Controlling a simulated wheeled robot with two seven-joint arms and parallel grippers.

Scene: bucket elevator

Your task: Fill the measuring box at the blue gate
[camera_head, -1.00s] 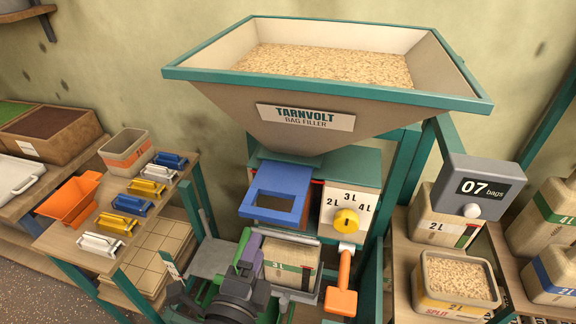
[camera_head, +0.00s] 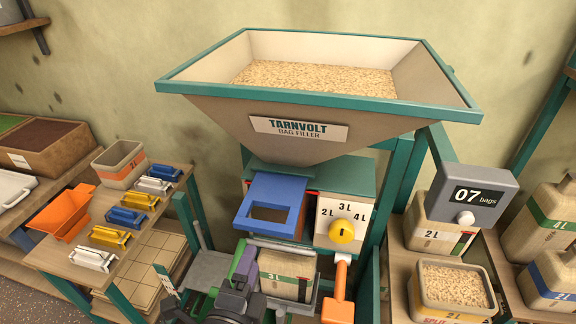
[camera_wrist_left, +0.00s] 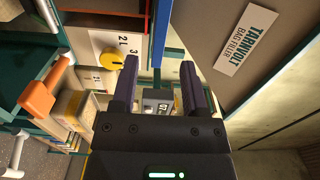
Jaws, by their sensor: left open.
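The blue gate (camera_head: 262,212) is a flat blue plate with a rectangular opening, under the hopper (camera_head: 310,113) full of grain. Its blue edge shows in the left wrist view (camera_wrist_left: 159,32). Beside it is a cream panel marked 2L, 3L, 4L with a yellow knob (camera_head: 341,232); the knob also shows in the left wrist view (camera_wrist_left: 111,61). I cannot make out the measuring box's inside or its fill level. My left gripper (camera_head: 245,262) is open and empty below the gate, its purple fingers apart in the left wrist view (camera_wrist_left: 160,85). My right gripper is out of view.
A 3L bag (camera_head: 288,276) stands below the gate, close right of my left gripper. An orange handle (camera_head: 338,302) hangs under the knob. Coloured clip-like pieces (camera_head: 127,218) lie on a left bench. A filled container (camera_head: 453,290) and a counter reading 07 (camera_head: 474,193) are right.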

